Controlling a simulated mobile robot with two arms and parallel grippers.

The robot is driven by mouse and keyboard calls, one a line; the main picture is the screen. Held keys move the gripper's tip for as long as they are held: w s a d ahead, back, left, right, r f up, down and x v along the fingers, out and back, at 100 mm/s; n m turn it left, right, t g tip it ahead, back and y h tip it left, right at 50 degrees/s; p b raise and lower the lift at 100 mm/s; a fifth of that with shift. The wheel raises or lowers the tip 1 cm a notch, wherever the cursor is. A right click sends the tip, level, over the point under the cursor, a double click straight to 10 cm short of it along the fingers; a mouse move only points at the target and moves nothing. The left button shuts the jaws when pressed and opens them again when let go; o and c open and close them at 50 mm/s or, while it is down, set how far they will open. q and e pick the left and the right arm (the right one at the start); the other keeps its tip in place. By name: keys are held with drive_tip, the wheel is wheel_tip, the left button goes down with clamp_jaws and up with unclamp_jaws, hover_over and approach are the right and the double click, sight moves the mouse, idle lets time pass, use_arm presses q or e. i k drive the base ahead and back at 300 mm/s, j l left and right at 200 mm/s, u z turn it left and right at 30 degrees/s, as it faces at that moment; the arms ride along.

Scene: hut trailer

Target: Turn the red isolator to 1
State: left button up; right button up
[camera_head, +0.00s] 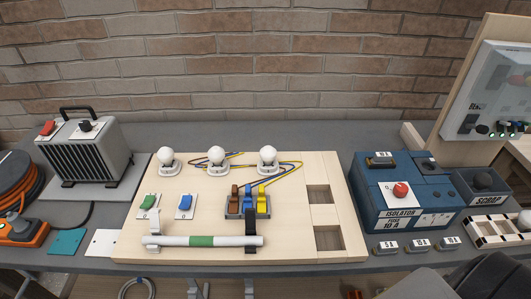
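The red isolator knob (401,190) sits on a white plate on the sloping front of a blue box (368,217), right of the middle. A label reading ISOLATOR and 10 A (402,214) is below it. Marks on the plate are too small to read, so I cannot tell which position the knob points to. Nothing touches the knob. Neither gripper's fingers show in the head view. A dark rounded shape and a grey one fill the lower right corner; I cannot tell if they belong to my arm.
A wooden board (285,180) with white lamps, switches and a white tube (170,241) lies left of the box. A SCRAP bin (482,184) stands to its right. Small labelled blocks (420,245) lie in front. A heater (88,150) stands far left. A brick wall is behind.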

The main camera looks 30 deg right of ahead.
sight(400, 190)
drive_tip(key=l+z, duration=0.1)
drive_tip(key=z, duration=1.75)
drive_tip(key=k+j+z, duration=0.1)
drive_tip(key=z, duration=0.35)
